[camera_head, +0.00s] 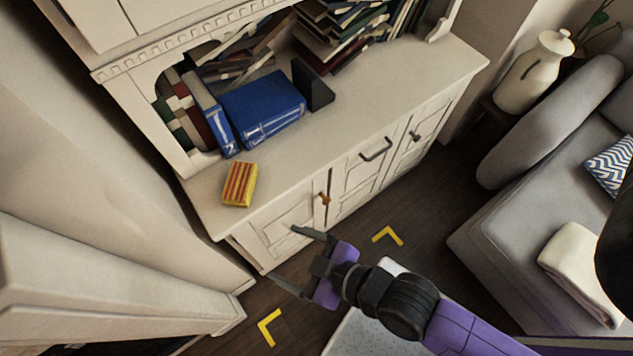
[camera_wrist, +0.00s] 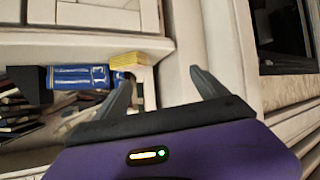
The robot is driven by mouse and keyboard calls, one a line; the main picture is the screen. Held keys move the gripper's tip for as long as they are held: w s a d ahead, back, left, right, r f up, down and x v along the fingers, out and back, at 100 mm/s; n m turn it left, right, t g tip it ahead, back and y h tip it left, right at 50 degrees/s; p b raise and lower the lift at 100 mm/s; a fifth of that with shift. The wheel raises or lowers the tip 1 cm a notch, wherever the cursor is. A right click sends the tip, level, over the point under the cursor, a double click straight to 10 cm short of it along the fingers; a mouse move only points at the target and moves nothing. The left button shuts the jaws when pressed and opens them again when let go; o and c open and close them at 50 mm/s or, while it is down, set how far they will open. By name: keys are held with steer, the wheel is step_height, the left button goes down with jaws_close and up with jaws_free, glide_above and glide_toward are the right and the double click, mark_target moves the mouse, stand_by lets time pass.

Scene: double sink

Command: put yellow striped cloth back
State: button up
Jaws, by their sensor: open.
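The yellow striped cloth (camera_head: 239,185), a small folded block with red stripes, lies on the front left part of the cabinet's counter (camera_head: 400,97). Its yellow side also shows in the wrist view (camera_wrist: 128,58), up and left of my fingers. My gripper (camera_head: 281,253) is open and empty. It is in front of the cabinet's left door, below and to the right of the cloth in the head view, and apart from it. In the wrist view my gripper's two fingers (camera_wrist: 162,78) are spread wide.
Blue books (camera_head: 262,107) stand and lie behind the cloth. More books (camera_head: 335,30) lean farther right. Cabinet doors with handles (camera_head: 376,150) face me. A grey sofa (camera_head: 530,210) with a folded cream cloth (camera_head: 580,272) and a white vase (camera_head: 535,75) are at right. The counter's right side is clear.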

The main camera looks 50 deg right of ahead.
steer(key=s+d+r+m+t, duration=0.1)
steer(key=s+d+r, duration=0.3)
steer(key=s+r, duration=0.1)
steer(key=s+d+r+m+t+h, duration=0.1)
steer(key=s+d+r, duration=0.3)
steer(key=r, duration=0.4)
steer(key=shift+s+m+t, duration=0.4)
steer(key=shift+s+t, duration=0.1)
steer(key=shift+s, duration=0.35)
steer(key=shift+r, duration=0.1)
step_height(320, 180, down, 4)
steer(key=b, duration=0.3)
steer(key=shift+r+b, duration=0.1)
steer(key=shift+b, duration=0.3)
